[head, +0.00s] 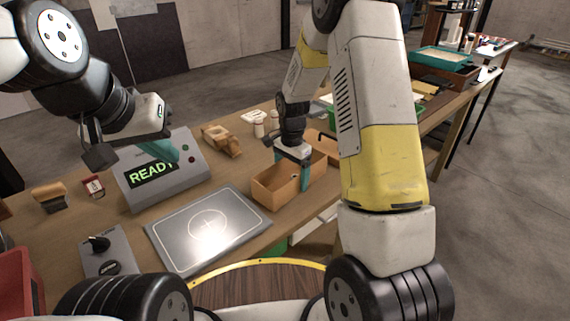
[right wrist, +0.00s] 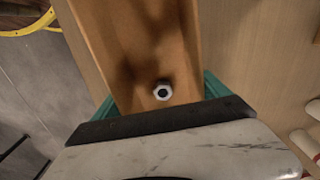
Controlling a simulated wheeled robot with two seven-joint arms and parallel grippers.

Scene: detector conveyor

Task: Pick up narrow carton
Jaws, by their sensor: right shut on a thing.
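The narrow carton (head: 272,193) is an open-topped orange-brown box near the table's front edge, right of the metal plate. A hex nut (right wrist: 162,91) lies inside the carton near the gripper. I cannot tell whether the carton is clear of the table. My left gripper (head: 155,148) hangs above the READY display unit, with its finger opening unclear.
The READY display unit (head: 190,165) and the silver plate with a circle mark (head: 208,228) are left of the carton. A control box with a knob (head: 108,255) is front left. Another brown carton (head: 325,142) stands just behind.

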